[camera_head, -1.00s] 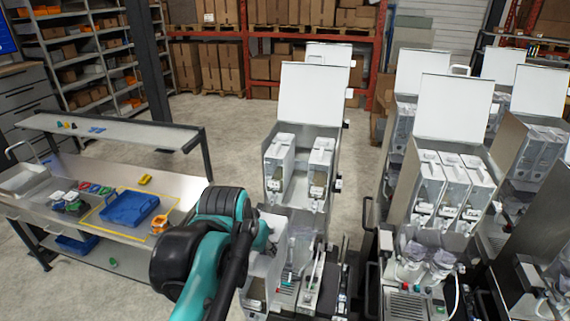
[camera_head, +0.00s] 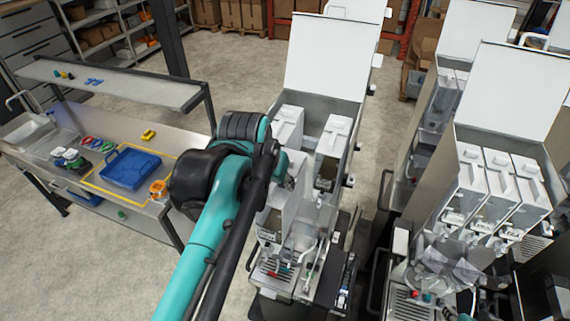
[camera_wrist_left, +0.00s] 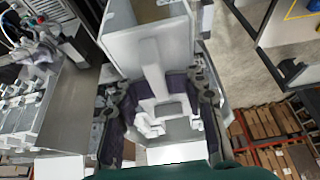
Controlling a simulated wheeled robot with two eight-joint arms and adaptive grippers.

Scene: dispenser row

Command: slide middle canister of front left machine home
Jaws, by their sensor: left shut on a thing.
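The front left machine (camera_head: 345,88) has its white lid raised. A left canister (camera_head: 287,124) and a right canister (camera_head: 333,138) stand inside, with a gap between them. My left gripper (camera_wrist_left: 160,112) is shut on a white canister (camera_wrist_left: 152,50) by its front handle in the left wrist view. In the head view my left gripper (camera_head: 283,165) is at the front left of the machine. My wrist and arm hide much of the held canister there, so I cannot tell how far in it sits. My right gripper is not in view.
More machines with raised lids stand to the right, holding several canisters (camera_head: 468,180). A bench with a blue tray (camera_head: 130,168) and an orange roll (camera_head: 158,188) stands at the left. Open floor lies between the bench and the machine.

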